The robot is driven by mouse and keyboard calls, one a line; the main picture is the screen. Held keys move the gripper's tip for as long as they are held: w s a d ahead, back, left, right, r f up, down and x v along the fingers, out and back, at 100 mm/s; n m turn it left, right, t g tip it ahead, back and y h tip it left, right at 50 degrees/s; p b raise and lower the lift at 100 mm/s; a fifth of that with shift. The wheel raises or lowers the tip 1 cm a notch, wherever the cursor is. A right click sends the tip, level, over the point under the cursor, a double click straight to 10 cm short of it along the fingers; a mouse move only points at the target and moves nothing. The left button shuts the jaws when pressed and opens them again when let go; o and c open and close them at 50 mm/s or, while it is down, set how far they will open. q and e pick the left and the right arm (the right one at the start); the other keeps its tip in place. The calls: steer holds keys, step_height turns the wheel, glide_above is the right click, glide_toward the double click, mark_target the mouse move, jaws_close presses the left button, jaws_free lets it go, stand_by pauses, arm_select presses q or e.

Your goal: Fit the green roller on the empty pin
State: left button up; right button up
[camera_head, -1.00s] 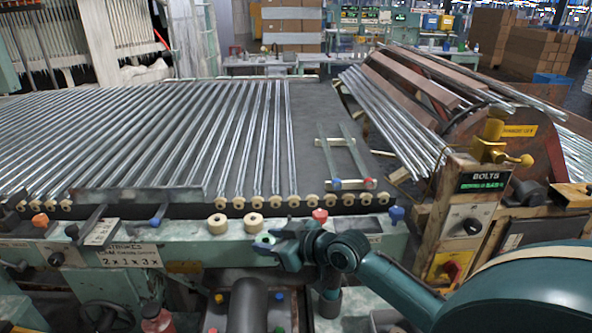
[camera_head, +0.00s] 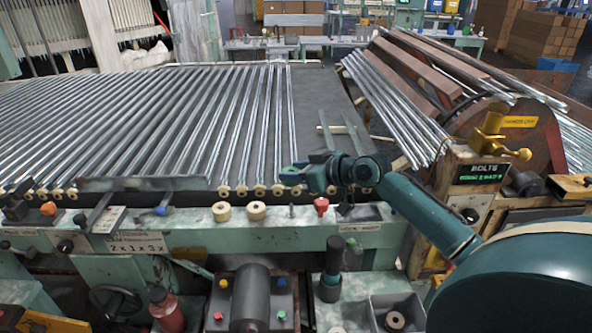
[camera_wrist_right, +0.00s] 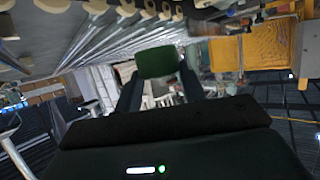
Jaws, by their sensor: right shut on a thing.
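The green roller (camera_head: 289,169) is held at the tip of my right gripper (camera_head: 291,174). In the right wrist view the green roller (camera_wrist_right: 155,62) sits between the two dark fingers of my right gripper (camera_wrist_right: 157,75), which is shut on it. In the head view the gripper and roller appear above the green ledge. A thin upright pin (camera_head: 291,211) stands bare on that ledge, below the roller in the picture. Two cream rollers (camera_head: 222,211) (camera_head: 256,210) stand to the pin's left. The height gap cannot be told exactly. My left gripper is not in view.
A red knob (camera_head: 321,205) stands just right of the pin. Glass tubes (camera_head: 190,125) on the dark conveyor lie behind, with a row of cream end rollers (camera_head: 260,190). A grey bin (camera_head: 395,308) is in front.

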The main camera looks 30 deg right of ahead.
mark_target(296, 185)
steer(key=shift+f+b, duration=0.45)
steer(key=shift+f, duration=0.4)
step_height(296, 185, down, 2)
steer(key=shift+f+b, duration=0.25)
steer(key=shift+b, duration=0.7)
steer(key=shift+f+b, duration=0.5)
steer(key=shift+f, duration=0.3)
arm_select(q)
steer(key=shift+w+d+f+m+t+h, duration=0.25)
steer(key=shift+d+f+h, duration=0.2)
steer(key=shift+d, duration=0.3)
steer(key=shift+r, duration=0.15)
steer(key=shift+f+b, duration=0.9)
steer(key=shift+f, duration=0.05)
arm_select(e)
steer(key=shift+f, duration=1.15)
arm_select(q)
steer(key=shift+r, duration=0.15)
arm_select(e)
steer(key=shift+r, duration=0.1)
